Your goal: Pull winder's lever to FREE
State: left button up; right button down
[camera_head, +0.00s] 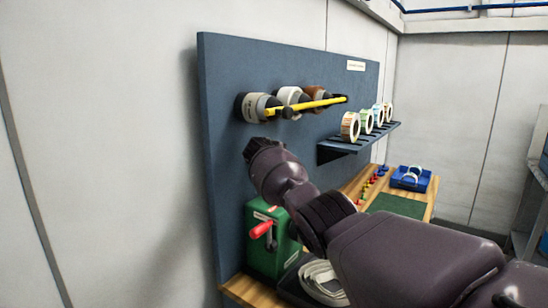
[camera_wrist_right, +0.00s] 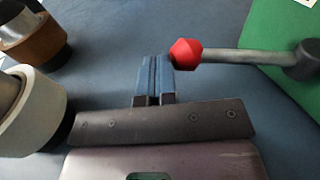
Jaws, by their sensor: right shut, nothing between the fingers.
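The green winder (camera_head: 268,250) stands on the bench against the blue panel. A red handle (camera_head: 262,229) shows on its front in the head view. The right wrist view shows a grey lever rod (camera_wrist_right: 245,59) with a red knob (camera_wrist_right: 186,54), next to a green surface (camera_wrist_right: 292,25). I cannot tell whether the red handle and this knob are the same part. My right gripper (camera_wrist_right: 153,76) is shut and empty, with the knob just right of its fingertips in that view. Contact is unclear. In the head view my right arm hides part of the winder. My left gripper is out of view.
Yellow-barred pegs with several rolls (camera_head: 258,107) stick out of the blue panel (camera_head: 225,75). A white roll (camera_wrist_right: 30,112) is close on the left in the wrist view. A shelf (camera_head: 360,143) holds more rolls. A blue tray (camera_head: 424,186) sits on the bench.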

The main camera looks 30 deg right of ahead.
jog(key=shift+p+v, duration=0.35)
jog(key=shift+v, duration=0.75)
jog(key=v, duration=0.8)
jog(key=shift+s, duration=0.15)
jog(key=shift+a, duration=0.1)
jog(key=shift+a, duration=0.1)
